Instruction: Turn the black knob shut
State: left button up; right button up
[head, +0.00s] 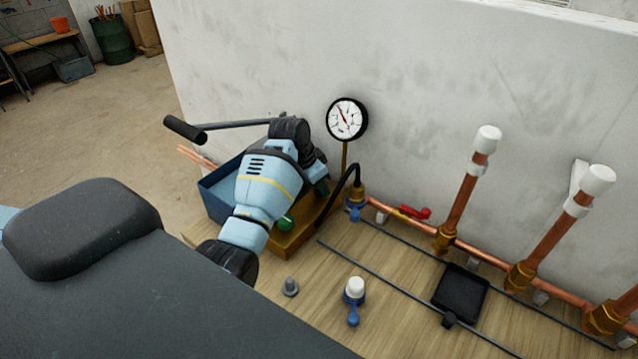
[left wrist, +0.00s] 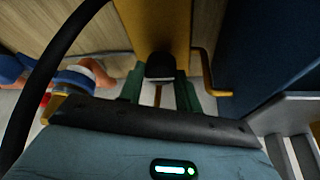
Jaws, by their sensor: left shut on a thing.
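The black knob (left wrist: 160,66) shows at the upper middle of the left wrist view, against the yellow-brown base (left wrist: 152,22) of the pump. My left gripper (left wrist: 160,88) has its green fingers on either side of the knob and is shut on it. In the head view the left gripper (head: 321,186) points down at the pump base (head: 290,242), and my forearm hides the knob. Which way the knob is turned cannot be told. My right gripper is in neither view.
A round gauge (head: 347,118) on a stem and a black hose (head: 352,178) stand close right of the gripper. The pump's lever (head: 185,128) reaches left. A blue tank (head: 217,198) sits behind the arm. Copper pipes (head: 460,200) line the wall at right.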

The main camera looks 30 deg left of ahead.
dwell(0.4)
pick_arm(q)
jog(key=o, duration=1)
jog(key=shift+c, duration=0.2)
jog(key=shift+r, duration=0.1)
jog(key=v, duration=0.7)
jog(key=shift+r, duration=0.35)
jog(key=shift+s+a+f, duration=0.1)
jog(key=shift+s+f, duration=0.05)
